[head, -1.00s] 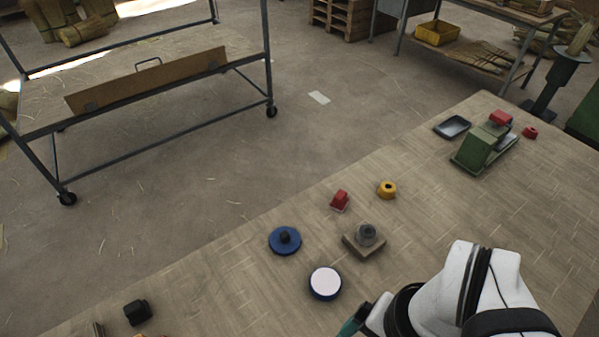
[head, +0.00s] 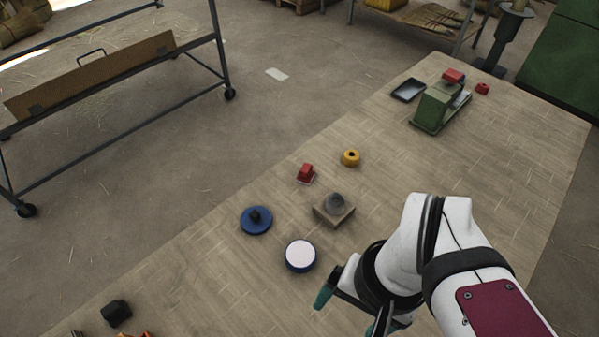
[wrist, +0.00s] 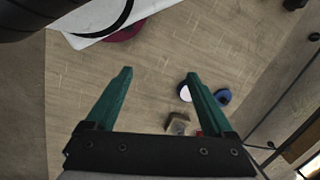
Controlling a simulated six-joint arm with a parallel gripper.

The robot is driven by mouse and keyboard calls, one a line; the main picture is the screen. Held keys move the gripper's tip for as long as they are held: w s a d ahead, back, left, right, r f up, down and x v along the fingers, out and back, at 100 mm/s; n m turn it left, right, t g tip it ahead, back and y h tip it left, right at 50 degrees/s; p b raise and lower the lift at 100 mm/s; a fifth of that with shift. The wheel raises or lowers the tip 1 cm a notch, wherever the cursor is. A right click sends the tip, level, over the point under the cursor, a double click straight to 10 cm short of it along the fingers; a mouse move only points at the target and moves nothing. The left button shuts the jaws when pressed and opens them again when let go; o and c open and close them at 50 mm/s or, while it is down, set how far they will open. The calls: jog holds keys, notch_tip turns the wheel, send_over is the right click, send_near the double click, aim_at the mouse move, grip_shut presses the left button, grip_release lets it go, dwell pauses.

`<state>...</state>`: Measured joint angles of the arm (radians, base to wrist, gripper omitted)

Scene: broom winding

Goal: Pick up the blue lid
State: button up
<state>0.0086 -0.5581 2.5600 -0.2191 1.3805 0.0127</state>
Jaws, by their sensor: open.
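The blue lid (head: 256,221) is a flat blue disc with a dark knob, lying on the wooden table left of centre in the head view. In the wrist view a small blue shape (wrist: 223,97), partly hidden by the right finger, appears to be it. A round blue container with a white top (head: 300,256) stands just right of and nearer than the lid. My gripper (head: 350,314) is open and empty, to the right of and nearer than both, clear of the lid. Its green fingers (wrist: 158,76) are spread wide in the wrist view.
A square block with a grey round piece (head: 334,209), a red piece (head: 306,173) and a yellow ring (head: 350,158) are near the lid. A black piece (head: 116,312) lies at lower left. A green device (head: 434,108) and dark tray (head: 408,89) stand at the far end.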

jog(key=c, duration=0.4)
jog(key=shift+c, duration=0.2)
jog(key=m+h, duration=0.2)
jog(key=m, duration=0.1)
send_over(255, 213)
notch_tip(255, 213, down, 5)
notch_tip(255, 213, down, 15)
jog(key=shift+r, duration=0.1)
